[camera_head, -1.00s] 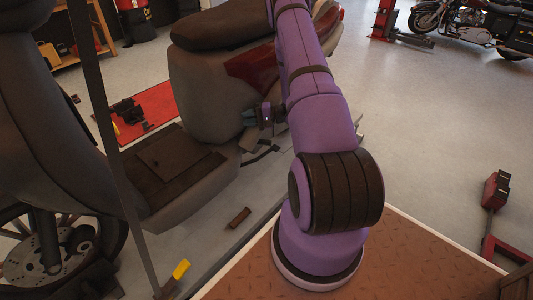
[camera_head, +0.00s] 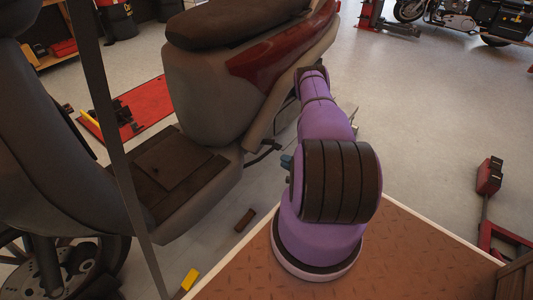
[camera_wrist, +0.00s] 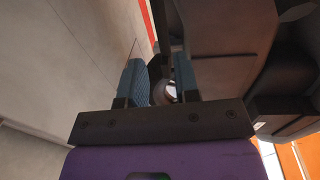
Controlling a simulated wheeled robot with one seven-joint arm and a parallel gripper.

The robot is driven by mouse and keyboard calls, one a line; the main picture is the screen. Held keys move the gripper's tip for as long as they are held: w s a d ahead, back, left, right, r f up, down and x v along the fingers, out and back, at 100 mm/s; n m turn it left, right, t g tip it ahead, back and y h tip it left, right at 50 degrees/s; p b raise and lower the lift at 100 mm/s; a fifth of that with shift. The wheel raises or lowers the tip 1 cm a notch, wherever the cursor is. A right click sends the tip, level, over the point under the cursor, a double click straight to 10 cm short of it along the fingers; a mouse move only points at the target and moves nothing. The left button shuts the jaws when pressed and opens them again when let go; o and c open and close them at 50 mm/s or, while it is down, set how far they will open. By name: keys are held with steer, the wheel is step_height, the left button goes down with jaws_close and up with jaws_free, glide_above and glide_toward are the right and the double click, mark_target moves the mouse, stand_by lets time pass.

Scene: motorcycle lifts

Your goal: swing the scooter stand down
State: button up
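The scooter (camera_head: 205,100) is grey with a dark seat and a red side panel, left of my arm in the head view. A thin dark lever (camera_head: 264,149), which looks like its stand, sticks out low beneath the body. My gripper (camera_wrist: 159,68) has its two blue fingers apart in the wrist view. A dark part and a small round end (camera_wrist: 163,93) show between the fingers; I cannot tell whether they touch, or whether they belong to the stand. In the head view my arm hides most of the gripper.
A brown block (camera_head: 245,220) and a yellow-ended piece (camera_head: 190,280) lie low near the scooter. A red mat (camera_head: 140,110) is behind it. A red lift part (camera_head: 489,178) stands at right, and a motorcycle (camera_head: 470,18) at the far right. The grey floor between is open.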

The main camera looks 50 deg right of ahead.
mark_target(267, 152)
steer(key=w, duration=0.7)
steer(key=w+a+f, duration=0.1)
steer(key=w, duration=0.2)
steer(key=shift+w, duration=0.15)
steer(key=shift+c, duration=0.3)
jaws_close()
